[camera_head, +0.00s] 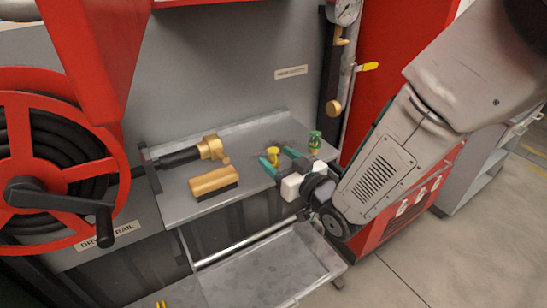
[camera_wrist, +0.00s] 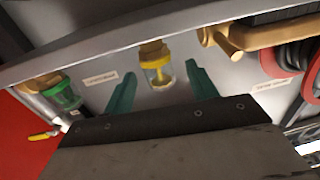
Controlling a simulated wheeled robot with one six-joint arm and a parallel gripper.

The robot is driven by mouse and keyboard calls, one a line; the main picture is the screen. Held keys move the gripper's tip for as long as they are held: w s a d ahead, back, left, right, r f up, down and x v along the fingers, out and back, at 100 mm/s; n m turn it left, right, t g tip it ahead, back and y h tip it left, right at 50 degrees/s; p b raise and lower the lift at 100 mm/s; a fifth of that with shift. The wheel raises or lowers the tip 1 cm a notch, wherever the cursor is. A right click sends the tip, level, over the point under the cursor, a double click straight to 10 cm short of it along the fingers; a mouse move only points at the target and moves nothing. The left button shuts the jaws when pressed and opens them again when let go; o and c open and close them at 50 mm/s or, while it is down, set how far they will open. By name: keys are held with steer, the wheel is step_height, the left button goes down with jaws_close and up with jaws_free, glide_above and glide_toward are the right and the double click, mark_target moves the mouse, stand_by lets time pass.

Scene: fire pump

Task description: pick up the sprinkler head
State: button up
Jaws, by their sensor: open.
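A small brass piece with a yellow ring (camera_head: 272,155) stands on the grey shelf (camera_head: 225,207); I take it as the sprinkler head, though its label cannot be read. In the wrist view it shows a clear, cage-like part below the yellow ring (camera_wrist: 156,66). A similar piece with a green ring (camera_head: 315,141) stands to its right, and at the left in the wrist view (camera_wrist: 62,93). My gripper (camera_head: 277,158) has two teal fingers, which are open and empty. In the wrist view the yellow-ringed piece appears between the fingers (camera_wrist: 160,75), beyond their tips, with no contact visible.
A brass nozzle (camera_head: 211,149) on a black handle and a brass-topped brush (camera_head: 213,182) lie on the shelf to the left. A red hose reel (camera_head: 60,165) is at far left. A pipe with a yellow lever (camera_head: 368,66) rises at the shelf's right. A lower tray (camera_head: 262,266) sits below.

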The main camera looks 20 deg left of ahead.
mark_target(269, 150)
steer(key=x, duration=0.4)
steer(key=shift+w+a, duration=0.15)
steer(key=shift+w, duration=0.05)
steer(key=c, duration=1.1)
steer(key=shift+r, duration=0.1)
